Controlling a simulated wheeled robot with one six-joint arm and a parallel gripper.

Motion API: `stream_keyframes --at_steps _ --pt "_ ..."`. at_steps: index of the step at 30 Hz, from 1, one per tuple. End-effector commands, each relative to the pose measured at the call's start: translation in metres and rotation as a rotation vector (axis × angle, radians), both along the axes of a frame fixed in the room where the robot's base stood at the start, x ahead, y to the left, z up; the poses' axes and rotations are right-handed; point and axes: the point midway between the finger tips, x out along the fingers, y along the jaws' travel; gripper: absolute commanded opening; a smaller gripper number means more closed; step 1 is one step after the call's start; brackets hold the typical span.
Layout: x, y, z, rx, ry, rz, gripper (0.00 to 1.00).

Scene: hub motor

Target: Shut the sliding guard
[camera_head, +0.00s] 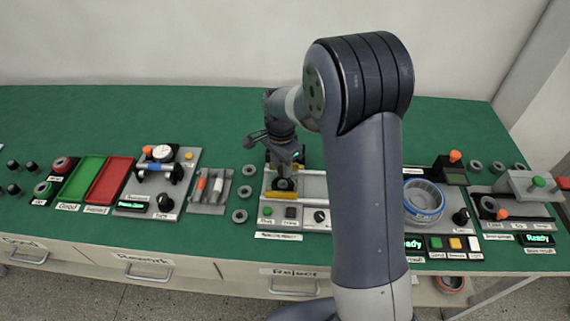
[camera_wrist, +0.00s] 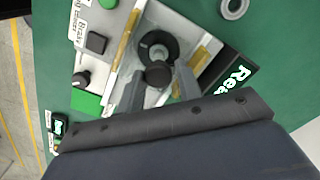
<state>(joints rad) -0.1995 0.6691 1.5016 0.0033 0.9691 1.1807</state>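The station with yellow-edged rails stands in the middle of the green bench, partly hidden by my arm. In the wrist view its grey plate (camera_wrist: 180,20) carries two yellow strips (camera_wrist: 128,38), with a black ring-shaped part (camera_wrist: 158,44) between them. I cannot clearly tell which piece is the sliding guard; the yellow strips may belong to it. My gripper (camera_head: 284,184) is low over the left part of this station. In the wrist view its fingers (camera_wrist: 160,88) are apart, with a dark round knob (camera_wrist: 158,74) between their tips. I cannot tell whether they touch it.
A bowl-like ring (camera_head: 424,200) on a grey stand is right of my arm. Loose grey rings (camera_head: 240,216) lie left of the station. Green (camera_head: 83,178) and red trays (camera_head: 110,180) and a gauge fixture (camera_head: 162,153) are farther left. The back of the bench is clear.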

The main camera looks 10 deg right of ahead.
Motion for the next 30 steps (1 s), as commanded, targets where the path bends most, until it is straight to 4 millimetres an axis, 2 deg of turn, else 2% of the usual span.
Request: stream_keyframes --at_steps 1,6,16,20,30 --pt "0.001 0.001 0.001 0.001 -0.003 0.001 0.36" --pt "0.000 0.000 0.000 0.000 -0.001 0.001 0.50" --pt "0.000 -0.001 0.005 -0.002 0.000 0.001 0.50" --pt "0.001 -0.001 0.024 -0.002 -0.005 0.001 0.50" --pt "0.001 0.000 0.089 -0.001 -0.003 0.002 0.50"
